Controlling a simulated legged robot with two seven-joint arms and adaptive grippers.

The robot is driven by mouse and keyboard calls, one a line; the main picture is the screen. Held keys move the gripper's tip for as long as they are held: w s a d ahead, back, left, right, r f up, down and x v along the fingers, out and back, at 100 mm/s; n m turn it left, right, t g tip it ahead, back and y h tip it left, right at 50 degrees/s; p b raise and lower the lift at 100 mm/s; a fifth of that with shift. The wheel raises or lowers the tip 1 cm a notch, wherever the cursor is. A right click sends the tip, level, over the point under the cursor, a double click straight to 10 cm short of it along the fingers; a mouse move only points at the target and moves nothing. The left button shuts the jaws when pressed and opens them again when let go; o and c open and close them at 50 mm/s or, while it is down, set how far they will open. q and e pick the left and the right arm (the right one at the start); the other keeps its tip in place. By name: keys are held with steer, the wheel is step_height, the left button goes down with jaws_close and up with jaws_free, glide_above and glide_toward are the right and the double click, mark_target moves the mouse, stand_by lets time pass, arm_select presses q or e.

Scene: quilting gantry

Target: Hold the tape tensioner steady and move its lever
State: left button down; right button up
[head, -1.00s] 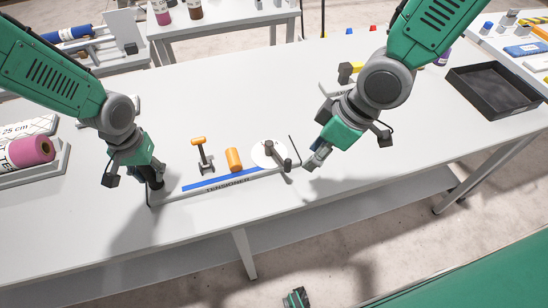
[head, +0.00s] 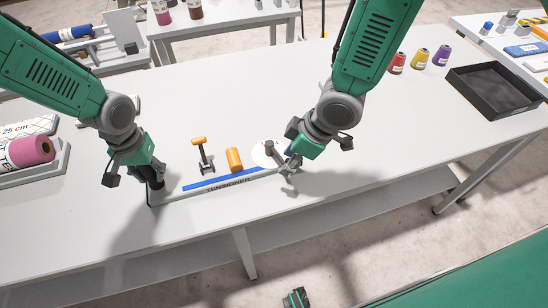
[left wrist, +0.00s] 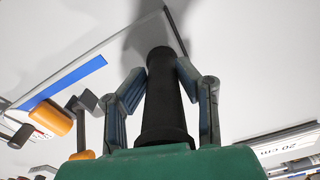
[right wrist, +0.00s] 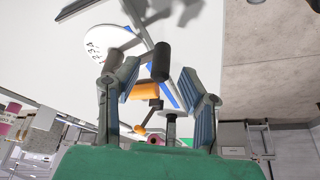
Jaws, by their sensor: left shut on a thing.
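The tape tensioner (head: 207,191) is a long pale plate near the table's front edge, with a blue strip and the label TENSIONER. My left gripper (head: 153,180) is shut on the black upright handle at its left end; the left wrist view shows the handle (left wrist: 163,95) between both fingers. At the right end is a white dial with marks (right wrist: 95,42) and a dark lever (head: 270,149). My right gripper (head: 288,166) is beside the lever. Its fingers are apart in the right wrist view, with a dark cylindrical grip (right wrist: 161,60) between or beyond the tips; contact is unclear.
An orange cylinder (head: 234,160) and an orange-topped post (head: 199,142) stand behind the blue strip. A pink roll (head: 30,151) lies at the left. Several thread cones (head: 419,56) and a black tray (head: 495,90) are at the back right.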

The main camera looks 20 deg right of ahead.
arm_select(q)
steer(key=shift+s+f, duration=0.2)
steer(key=shift+s, duration=0.05)
arm_select(e)
steer(key=shift+f, duration=0.3)
steer(key=shift+w, duration=0.1)
jaws_close()
